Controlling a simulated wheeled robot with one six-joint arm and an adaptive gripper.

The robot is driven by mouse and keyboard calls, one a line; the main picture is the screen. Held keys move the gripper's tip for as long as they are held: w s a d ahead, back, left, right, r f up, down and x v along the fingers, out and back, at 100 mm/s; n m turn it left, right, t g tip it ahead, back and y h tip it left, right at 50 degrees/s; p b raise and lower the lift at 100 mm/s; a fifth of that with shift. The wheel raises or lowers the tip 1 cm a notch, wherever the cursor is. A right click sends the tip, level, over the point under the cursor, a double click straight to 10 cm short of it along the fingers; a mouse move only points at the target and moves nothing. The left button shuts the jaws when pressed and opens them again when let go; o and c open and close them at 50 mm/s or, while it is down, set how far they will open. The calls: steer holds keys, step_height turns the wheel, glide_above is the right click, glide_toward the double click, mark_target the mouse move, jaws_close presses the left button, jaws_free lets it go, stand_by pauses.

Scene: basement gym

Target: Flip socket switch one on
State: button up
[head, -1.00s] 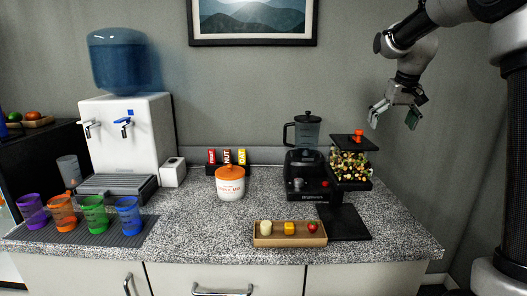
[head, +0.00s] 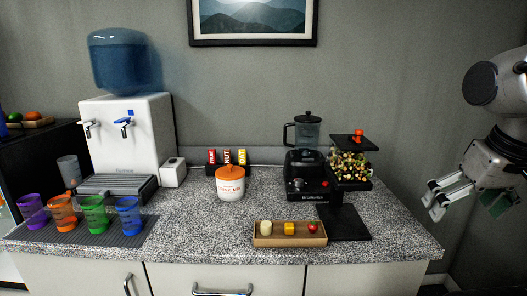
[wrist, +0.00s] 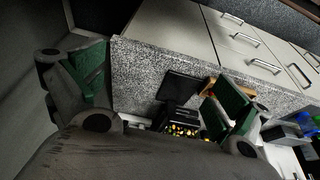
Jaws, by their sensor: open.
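No socket switch can be made out clearly in either view. A small white box (head: 173,172) with a dark mark on top stands beside the water dispenser on the counter; I cannot tell whether it carries a switch. My gripper (head: 468,204) is open and empty at the far right of the head view, in the air beyond the counter's right end and far from the white box. In the wrist view my gripper's (wrist: 165,88) green-padded fingers are spread wide, with the counter seen beyond them.
The speckled counter (head: 200,225) holds a water dispenser (head: 130,140), several coloured cups, a lidded orange-and-white jar (head: 230,184), a blender (head: 306,165), a snack dispenser (head: 352,165) and a wooden tray (head: 270,240) at the front. The counter's middle left is clear.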

steer(key=shift+r+t, duration=0.3)
steer(key=shift+r, duration=0.2)
